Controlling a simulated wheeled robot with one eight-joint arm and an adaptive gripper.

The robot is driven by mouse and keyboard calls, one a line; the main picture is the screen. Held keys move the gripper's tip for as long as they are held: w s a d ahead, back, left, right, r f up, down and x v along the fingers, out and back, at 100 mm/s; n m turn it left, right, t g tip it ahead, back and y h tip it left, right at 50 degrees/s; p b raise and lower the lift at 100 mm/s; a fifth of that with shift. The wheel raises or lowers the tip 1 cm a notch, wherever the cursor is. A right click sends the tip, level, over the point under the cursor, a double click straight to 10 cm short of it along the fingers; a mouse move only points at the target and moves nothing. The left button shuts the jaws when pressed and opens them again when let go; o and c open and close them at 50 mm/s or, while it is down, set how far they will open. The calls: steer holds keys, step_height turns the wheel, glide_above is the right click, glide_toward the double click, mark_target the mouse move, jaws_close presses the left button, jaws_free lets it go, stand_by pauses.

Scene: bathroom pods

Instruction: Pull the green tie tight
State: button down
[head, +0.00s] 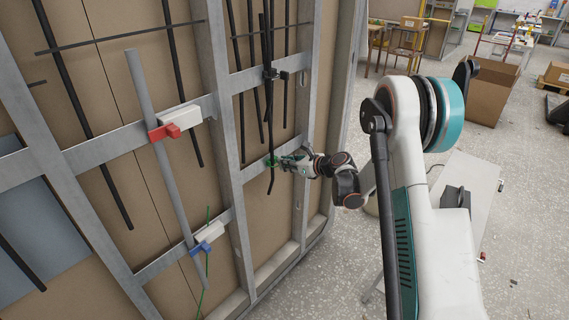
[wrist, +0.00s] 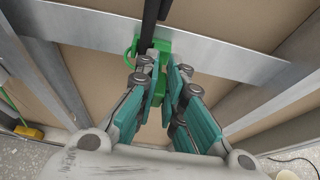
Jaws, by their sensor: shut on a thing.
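The green tie (wrist: 163,47) sits on a grey metal crossbar (wrist: 230,62) and goes around a dark vertical hose or cable (wrist: 150,22). A small green loop sticks out to its left in the wrist view. In the head view the tie (head: 271,162) is small, at the crossbar beside the black cables. My gripper (wrist: 166,82) reaches it from the front, its teal-padded fingers closed on a green part of the tie. My gripper also shows in the head view (head: 287,161), right beside the crossbar. The fingers partly hide the tie, so I cannot tell how snug it is.
A red clamp (head: 164,132) and a blue clamp (head: 201,248) with white blocks hold a grey pipe (head: 150,110) to the frame on the left. A black clamp (head: 270,74) is above the tie. A cardboard box (head: 492,90) stands behind; floor to the right is partly clear.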

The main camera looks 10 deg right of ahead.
steer(key=s+d, duration=0.2)
steer(key=shift+s, duration=0.4)
steer(key=c, duration=1.7)
jaws_free()
steer(key=shift+d, duration=0.1)
steer(key=v, duration=1.2)
steer(key=shift+f, duration=0.1)
